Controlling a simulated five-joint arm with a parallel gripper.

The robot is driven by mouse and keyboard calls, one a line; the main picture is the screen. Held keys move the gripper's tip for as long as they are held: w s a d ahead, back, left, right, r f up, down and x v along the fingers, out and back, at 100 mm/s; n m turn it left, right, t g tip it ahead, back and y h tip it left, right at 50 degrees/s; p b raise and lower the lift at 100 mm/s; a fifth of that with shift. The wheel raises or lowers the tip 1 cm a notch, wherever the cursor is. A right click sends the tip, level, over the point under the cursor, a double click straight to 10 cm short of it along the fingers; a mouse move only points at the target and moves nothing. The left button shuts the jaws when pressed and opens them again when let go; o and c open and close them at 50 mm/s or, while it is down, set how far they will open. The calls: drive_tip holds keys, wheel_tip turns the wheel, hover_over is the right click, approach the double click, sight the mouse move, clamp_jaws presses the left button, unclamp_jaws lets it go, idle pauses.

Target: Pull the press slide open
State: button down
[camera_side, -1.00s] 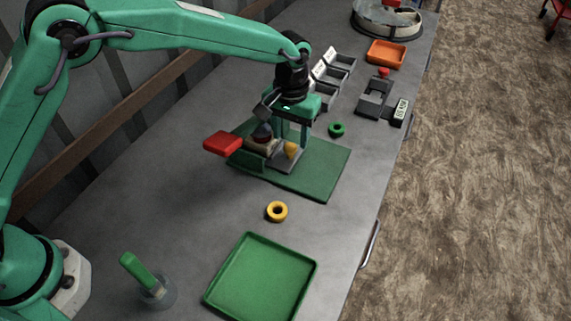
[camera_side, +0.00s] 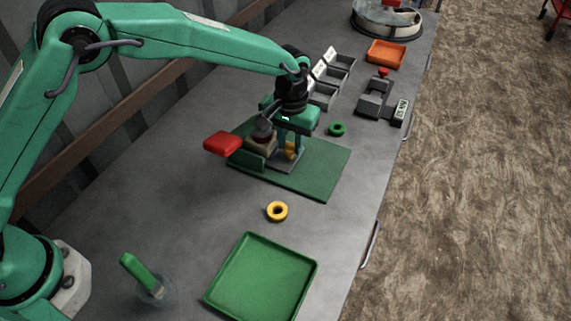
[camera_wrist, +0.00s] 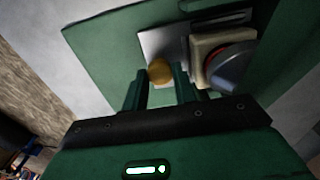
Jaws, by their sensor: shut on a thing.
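The press (camera_side: 252,160) stands on a green base plate (camera_side: 318,170); it has a cream block (camera_wrist: 205,45) with a dark round cap. Its grey slide plate (camera_wrist: 150,45) lies flat beside the block and carries a yellow knob (camera_side: 290,150). The knob also shows in the wrist view (camera_wrist: 160,70), between my fingertips. My gripper (camera_side: 289,148) points down and is shut on the yellow knob; the fingers partly cover the knob in the side view. My gripper also shows in the wrist view (camera_wrist: 161,82).
A red handle (camera_side: 222,143) sticks out left of the press. A green ring (camera_side: 337,129) and a yellow ring (camera_side: 277,211) lie on the grey bench. A green tray (camera_side: 262,280) is in front. Grey bins (camera_side: 323,94) stand behind. The bench between press and tray is mostly clear.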

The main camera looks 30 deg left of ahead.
drive_tip(key=d, duration=1.2)
drive_tip(key=shift+w+d+r, duration=0.1)
drive_tip(key=c, duration=1.1)
unclamp_jaws()
drive_tip(key=shift+r, duration=0.1)
drive_tip(key=shift+r, duration=3.8)
